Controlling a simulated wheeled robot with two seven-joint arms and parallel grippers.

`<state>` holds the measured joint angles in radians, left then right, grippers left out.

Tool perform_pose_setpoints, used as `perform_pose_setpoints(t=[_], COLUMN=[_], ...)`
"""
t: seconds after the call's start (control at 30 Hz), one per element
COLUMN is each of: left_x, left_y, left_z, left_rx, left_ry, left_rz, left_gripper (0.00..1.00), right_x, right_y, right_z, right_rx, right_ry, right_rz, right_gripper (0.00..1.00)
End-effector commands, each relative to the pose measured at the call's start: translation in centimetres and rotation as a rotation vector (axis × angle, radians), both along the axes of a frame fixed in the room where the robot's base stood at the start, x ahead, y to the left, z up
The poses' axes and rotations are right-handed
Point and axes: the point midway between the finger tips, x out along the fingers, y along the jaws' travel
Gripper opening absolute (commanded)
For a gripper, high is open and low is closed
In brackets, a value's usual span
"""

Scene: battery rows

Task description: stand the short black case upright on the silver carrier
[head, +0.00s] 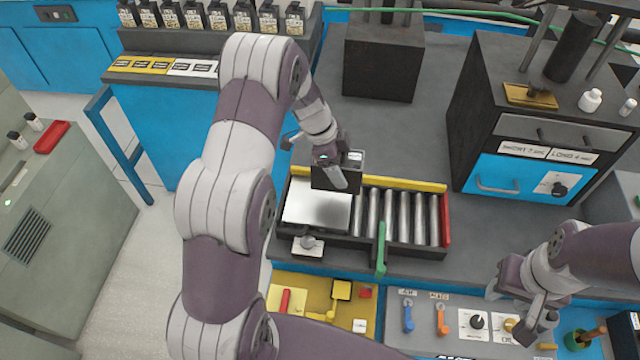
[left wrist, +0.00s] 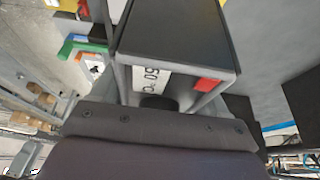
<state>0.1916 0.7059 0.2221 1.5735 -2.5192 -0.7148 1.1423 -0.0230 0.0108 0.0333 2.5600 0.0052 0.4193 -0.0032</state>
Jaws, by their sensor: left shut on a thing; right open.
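The short black case (head: 352,183) is in my left gripper (head: 337,173), over the back of the silver carrier (head: 312,210) at the left end of the roller track. In the left wrist view the case (left wrist: 180,40) is large and dark, with a white label and a red patch on its end. My gripper is shut on it. My gripper and arm partly hide the case, so I cannot tell whether its underside touches the carrier. My right gripper (head: 533,308) is open and empty, above the front right of the bench.
Metal rollers (head: 398,215) lie right of the carrier, with a green lever (head: 381,248) in front and a red end stop (head: 446,220). A yellow rail runs behind. A black cabinet with a blue drawer (head: 520,180) stands right. A dark block (head: 382,62) stands behind.

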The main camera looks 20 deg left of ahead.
Motion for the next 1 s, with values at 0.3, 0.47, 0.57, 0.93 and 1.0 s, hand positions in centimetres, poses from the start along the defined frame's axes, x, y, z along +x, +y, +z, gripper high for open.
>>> perform_pose_setpoints(t=[0.3, 0.47, 0.57, 0.93, 1.0], left_x=[-2.6, -2.6, -2.6, -2.6, -2.6], left_y=[3.8, 3.8, 3.8, 3.8, 3.8], left_z=[-3.1, -5.9, -6.7, -7.1, -7.1], left_rx=[0.000, 0.000, 0.000, 0.000, 0.000], left_ry=[0.001, 0.001, -0.002, 0.000, 0.000], left_rz=[0.001, 0.000, -0.001, -0.001, -0.001], left_gripper=[0.33, 0.33, 0.33, 0.91, 1.00], right_x=[0.0, 0.0, 0.0, 0.0, 0.0], right_y=[0.0, 0.0, 0.0, 0.0, 0.0], right_z=[1.1, 1.7, 1.7, 1.7, 1.6], right_rx=[0.000, 0.000, 0.000, 0.000, 0.000], right_ry=[0.000, 0.000, 0.000, 0.000, 0.000], right_rz=[0.000, 0.000, 0.000, 0.000, 0.000], right_gripper=[0.43, 0.43, 0.43, 0.43, 0.43])
